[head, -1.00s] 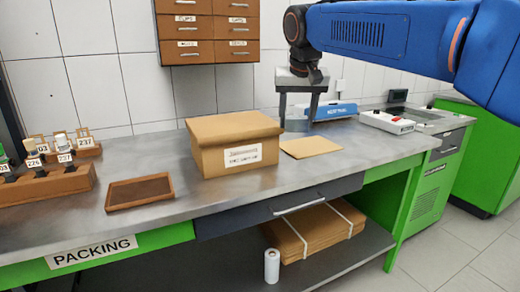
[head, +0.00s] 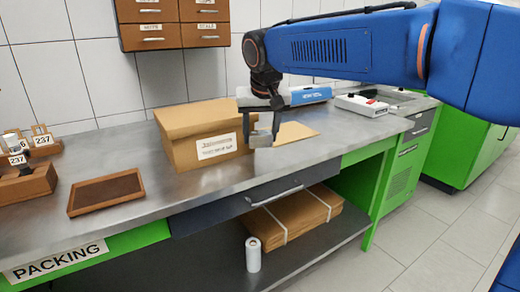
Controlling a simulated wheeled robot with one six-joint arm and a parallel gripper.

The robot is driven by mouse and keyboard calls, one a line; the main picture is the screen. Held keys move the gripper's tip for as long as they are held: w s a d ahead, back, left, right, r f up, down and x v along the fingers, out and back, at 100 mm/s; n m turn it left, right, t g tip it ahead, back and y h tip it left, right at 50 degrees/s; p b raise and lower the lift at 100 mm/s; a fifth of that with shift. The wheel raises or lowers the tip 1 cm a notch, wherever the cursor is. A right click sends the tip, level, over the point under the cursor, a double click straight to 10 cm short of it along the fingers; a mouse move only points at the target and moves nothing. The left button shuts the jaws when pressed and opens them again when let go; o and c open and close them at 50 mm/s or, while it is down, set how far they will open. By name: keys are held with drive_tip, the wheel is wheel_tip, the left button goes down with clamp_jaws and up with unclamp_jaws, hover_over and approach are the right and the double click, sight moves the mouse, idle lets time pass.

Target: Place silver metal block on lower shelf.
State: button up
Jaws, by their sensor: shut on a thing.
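My gripper (head: 261,132) is in front of the cardboard box's right end, above the bench's front part in the head view. It is shut on a small silver metal block (head: 261,139), which sits between the fingertips and appears clear of the bench top. The fingers partly hide the block. The lower shelf (head: 318,241) is the dark grey board under the bench. A bundle of flat cardboard (head: 295,218) tied with white straps lies on it, and a white roll (head: 253,255) stands near its front edge.
The cardboard box (head: 205,136) stands on the bench top (head: 160,186). A brown tray (head: 106,191) and numbered wooden holders are at left. A dark drawer (head: 225,211) with a handle lies above the shelf. Shelf space is bare right of the bundle.

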sight(260, 161)
drive_tip(key=shift+f, duration=2.45)
drive_tip(key=shift+f, duration=0.15)
drive_tip(key=o, duration=1.4)
